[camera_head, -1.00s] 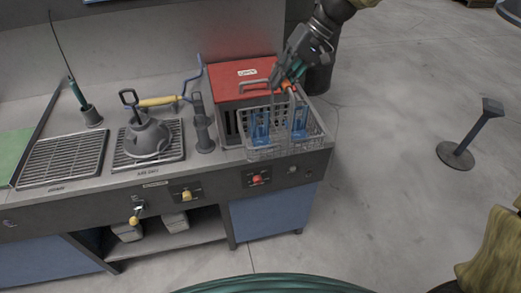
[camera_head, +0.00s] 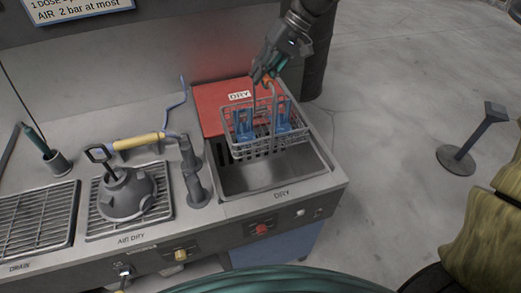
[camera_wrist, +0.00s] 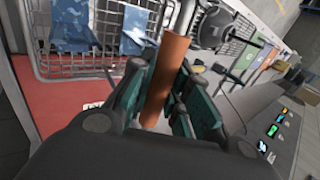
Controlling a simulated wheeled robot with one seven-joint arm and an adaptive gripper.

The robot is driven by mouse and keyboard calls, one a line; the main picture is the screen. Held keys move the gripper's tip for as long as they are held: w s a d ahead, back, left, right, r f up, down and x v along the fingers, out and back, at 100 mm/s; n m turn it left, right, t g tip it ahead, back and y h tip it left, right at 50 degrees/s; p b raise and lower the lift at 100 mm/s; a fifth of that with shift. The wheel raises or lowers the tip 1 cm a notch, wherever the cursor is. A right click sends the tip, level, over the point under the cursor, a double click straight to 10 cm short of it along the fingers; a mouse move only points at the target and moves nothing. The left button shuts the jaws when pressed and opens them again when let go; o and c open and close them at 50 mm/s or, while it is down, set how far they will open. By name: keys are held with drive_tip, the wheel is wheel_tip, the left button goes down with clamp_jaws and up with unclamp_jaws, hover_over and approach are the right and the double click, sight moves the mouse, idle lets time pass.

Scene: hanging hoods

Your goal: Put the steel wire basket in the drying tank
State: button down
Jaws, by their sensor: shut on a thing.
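The steel wire basket (camera_head: 293,138) hangs from my gripper (camera_head: 267,76) over the back part of the drying tank (camera_head: 285,178). It looks about level and holds blue items (camera_head: 243,125). My gripper is shut around the basket's orange handle grip, which fills the middle of the wrist view (camera_wrist: 165,82). The tank is an open steel basin labelled DRY at the right end of the counter. Its red lid (camera_head: 212,103), also marked DRY, is behind the opening. The basket hides part of the lid and the tank's back. I cannot tell exactly how high the basket hangs.
Left of the tank stand a dark upright fitting (camera_head: 192,175), a grey hood (camera_head: 127,197) on the air-dry grate and a yellow-handled tool (camera_head: 140,141). A drain grate (camera_head: 35,218) is further left. A post (camera_head: 470,140) stands on open floor at right.

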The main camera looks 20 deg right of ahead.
sight(288, 113)
wheel_tip(288, 113, down, 28)
drive_tip(key=p, duration=0.7)
idle(1.0)
drive_tip(key=shift+a+f+b, duration=0.1)
drive_tip(key=shift+f+b, duration=0.4)
drive_tip(key=shift+f, duration=0.05)
drive_tip(key=c, duration=1.4)
unclamp_jaws()
drive_tip(key=shift+o, duration=0.2)
drive_tip(key=shift+a+b+v, duration=0.15)
drive_tip(key=shift+b+v, duration=0.65)
drive_tip(key=shift+v, duration=2.45)
drive_tip(key=shift+a+b+v, duration=0.1)
drive_tip(key=shift+b+v, duration=0.65)
drive_tip(key=shift+v, duration=2.55)
drive_tip(key=shift+r, duration=0.15)
